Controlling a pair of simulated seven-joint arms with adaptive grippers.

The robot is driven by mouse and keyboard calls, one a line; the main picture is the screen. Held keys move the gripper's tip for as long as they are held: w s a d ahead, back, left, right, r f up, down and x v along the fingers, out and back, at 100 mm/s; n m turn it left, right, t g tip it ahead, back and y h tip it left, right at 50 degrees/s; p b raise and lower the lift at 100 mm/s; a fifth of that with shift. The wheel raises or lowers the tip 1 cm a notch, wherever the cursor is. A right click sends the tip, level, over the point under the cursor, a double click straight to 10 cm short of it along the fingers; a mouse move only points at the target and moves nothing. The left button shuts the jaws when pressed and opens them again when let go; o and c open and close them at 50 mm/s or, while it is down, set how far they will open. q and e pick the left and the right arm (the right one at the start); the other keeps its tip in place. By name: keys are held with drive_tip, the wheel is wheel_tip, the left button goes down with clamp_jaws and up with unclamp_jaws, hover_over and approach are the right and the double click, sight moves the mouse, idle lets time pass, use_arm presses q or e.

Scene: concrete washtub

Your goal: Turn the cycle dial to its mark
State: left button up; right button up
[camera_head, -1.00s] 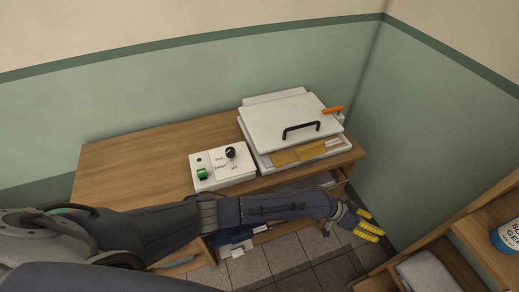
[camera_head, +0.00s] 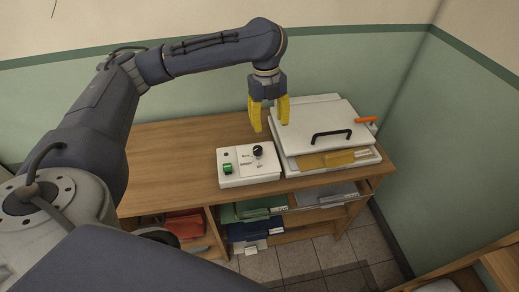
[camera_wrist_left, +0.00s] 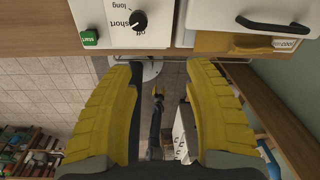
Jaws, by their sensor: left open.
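The cycle dial is a round black knob (camera_head: 257,152) on the top of a white control box (camera_head: 240,180), which sits on the wooden bench. It also shows at the top of the left wrist view (camera_wrist_left: 138,20), with the printed words "off", "short" and "long" around it. I cannot tell exactly which label it points to. My left gripper (camera_head: 271,124) is open and empty, its yellow fingers pointing down above the bench, just beyond the dial in the head view and apart from it.
A green start button (camera_head: 227,168) sits on the box left of the dial. A white press-like unit with a black handle (camera_head: 331,137) and orange lever (camera_head: 366,120) stands close on the right. The wooden bench (camera_head: 165,160) is clear on the left.

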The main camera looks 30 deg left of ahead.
sight(258, 149)
use_arm(q)
drive_tip(key=a+r+m+y, duration=0.1)
drive_tip(key=a+r, duration=0.1)
drive_tip(key=a, duration=0.2)
drive_tip(key=f, duration=1.6)
drive_tip(key=shift+s+d+f, duration=0.1)
drive_tip(key=shift+s+f, duration=0.15)
drive_tip(key=shift+f, duration=0.05)
drive_tip(key=shift+c, duration=0.4)
clamp_jaws()
